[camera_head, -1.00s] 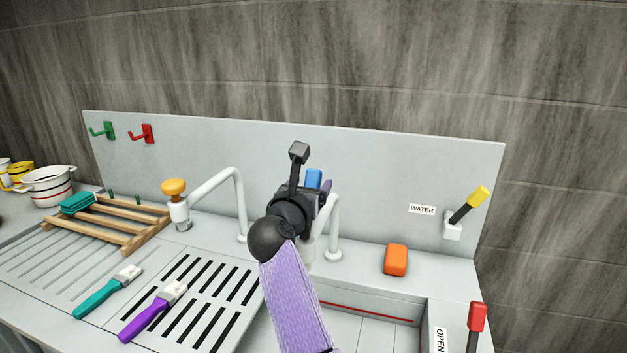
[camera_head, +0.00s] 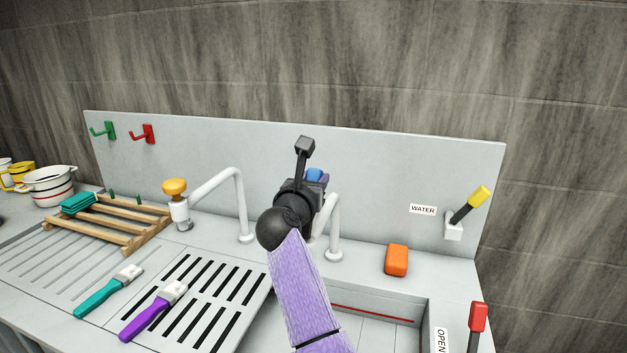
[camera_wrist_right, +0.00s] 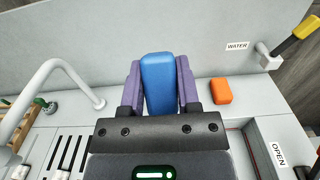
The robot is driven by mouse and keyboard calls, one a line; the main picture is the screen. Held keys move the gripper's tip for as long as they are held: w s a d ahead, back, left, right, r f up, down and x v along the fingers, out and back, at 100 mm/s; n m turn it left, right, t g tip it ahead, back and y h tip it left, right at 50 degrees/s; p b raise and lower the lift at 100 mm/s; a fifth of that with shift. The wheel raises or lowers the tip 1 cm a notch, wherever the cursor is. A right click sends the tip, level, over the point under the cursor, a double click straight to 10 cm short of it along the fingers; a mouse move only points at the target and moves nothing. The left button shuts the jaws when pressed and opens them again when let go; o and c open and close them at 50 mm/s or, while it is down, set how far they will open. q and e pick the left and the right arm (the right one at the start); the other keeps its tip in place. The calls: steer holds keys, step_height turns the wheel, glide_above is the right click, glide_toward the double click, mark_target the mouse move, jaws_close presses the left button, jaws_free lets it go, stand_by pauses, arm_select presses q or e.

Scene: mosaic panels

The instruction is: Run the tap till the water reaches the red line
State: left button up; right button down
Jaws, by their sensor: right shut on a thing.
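The red line (camera_head: 376,315) runs along the back inner wall of the sink basin (camera_head: 415,300). My arm covers part of the basin, and I cannot make out any water in it. My left gripper is not in view.
A second tap with an orange knob (camera_head: 174,188) stands left. A yellow-tipped lever (camera_head: 470,205) is beside the WATER label (camera_head: 423,210); a red-tipped lever (camera_head: 477,320) is near OPEN. An orange block (camera_head: 396,260) lies behind the basin. Two brushes (camera_head: 153,310) lie left.

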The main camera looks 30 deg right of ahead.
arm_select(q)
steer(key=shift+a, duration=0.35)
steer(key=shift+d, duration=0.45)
arm_select(e)
steer(key=shift+f+b, duration=0.15)
steer(key=shift+b, duration=0.25)
steer(key=s+a+t+h+b, duration=0.1)
steer(key=b, duration=0.2)
steer(key=s+a+t+h+b, duration=0.1)
steer(key=b, duration=0.3)
steer(key=shift+a+r+t+h, duration=0.2)
steer(key=shift+a+t+h, duration=0.05)
steer(key=shift+t+h, duration=0.15)
steer(key=shift+s+a+r+b, duration=0.15)
steer(key=shift+a+r+b, duration=0.05)
steer(key=shift+r+b, duration=0.2)
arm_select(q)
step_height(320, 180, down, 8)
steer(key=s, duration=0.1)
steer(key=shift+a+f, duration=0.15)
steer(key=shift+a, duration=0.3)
